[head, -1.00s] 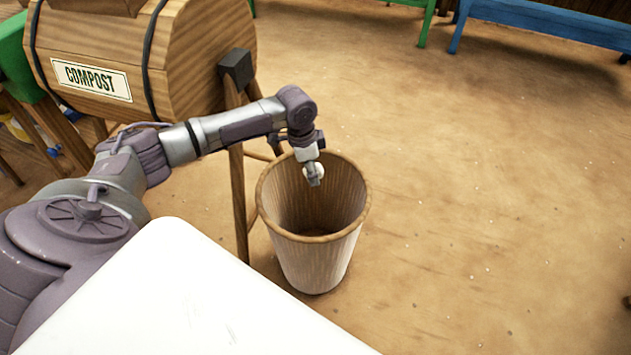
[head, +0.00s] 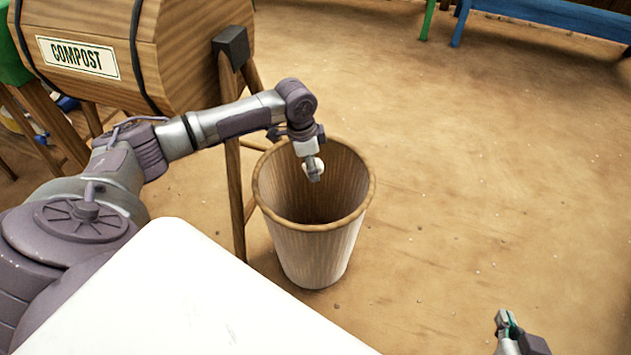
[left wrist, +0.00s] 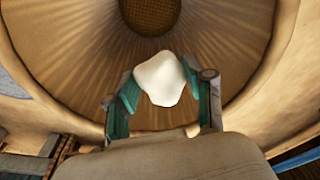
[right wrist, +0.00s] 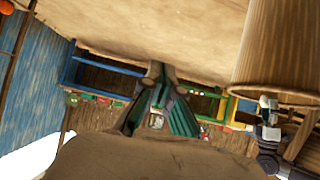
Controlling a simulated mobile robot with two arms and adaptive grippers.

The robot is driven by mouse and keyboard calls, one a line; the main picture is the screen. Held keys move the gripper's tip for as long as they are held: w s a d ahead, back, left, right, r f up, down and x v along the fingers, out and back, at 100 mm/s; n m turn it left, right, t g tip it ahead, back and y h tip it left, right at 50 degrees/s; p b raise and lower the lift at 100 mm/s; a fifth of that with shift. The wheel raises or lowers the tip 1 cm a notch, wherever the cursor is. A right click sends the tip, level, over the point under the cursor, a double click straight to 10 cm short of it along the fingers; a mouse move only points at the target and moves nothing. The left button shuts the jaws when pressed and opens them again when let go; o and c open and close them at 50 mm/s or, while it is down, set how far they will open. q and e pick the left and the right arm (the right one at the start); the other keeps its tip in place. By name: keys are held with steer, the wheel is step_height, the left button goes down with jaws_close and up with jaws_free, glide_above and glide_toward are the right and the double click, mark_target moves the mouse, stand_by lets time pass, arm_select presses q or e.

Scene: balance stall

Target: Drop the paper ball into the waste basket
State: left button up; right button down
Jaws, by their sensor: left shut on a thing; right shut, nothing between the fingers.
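The waste basket (head: 312,245) is a tall, wood-toned tapered bin standing on the floor in the middle of the head view. My left gripper (head: 313,172) hangs over its open mouth, pointing down. It is shut on the white paper ball (left wrist: 160,80), which shows between the fingertips in the left wrist view, with the basket's inside and dark bottom (left wrist: 150,12) beyond it. In the head view the ball is mostly hidden by the fingers. My right gripper (head: 506,322) is at the lower right, away from the basket. It is shut and empty in the right wrist view (right wrist: 157,80).
A wooden compost barrel (head: 185,50) on legs stands just left of the basket, beneath and behind my left arm. A blue bench (head: 550,18) is at the back right. The sandy floor right of the basket is clear.

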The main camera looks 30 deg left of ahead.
arm_select(q)
steer(key=shift+f, duration=0.2)
arm_select(e)
steer(key=shift+w+a+r+t, duration=0.2)
steer(key=shift+w+r+t, duration=0.2)
steer(key=shift+w+r, duration=0.1)
steer(key=shift+w+a+r+t, duration=0.2)
steer(key=shift+w+r+t, duration=0.15)
steer(key=shift+r+t, duration=0.1)
arm_select(q)
steer(key=o, duration=0.8)
steer(key=shift+o, duration=0.2)
steer(key=shift+r, duration=0.1)
step_height(320, 180, up, 12)
steer(key=s+a, duration=0.1)
steer(key=shift+s+a, duration=0.15)
steer(key=shift+f, duration=0.25)
arm_select(e)
steer(key=shift+s+f, duration=0.1)
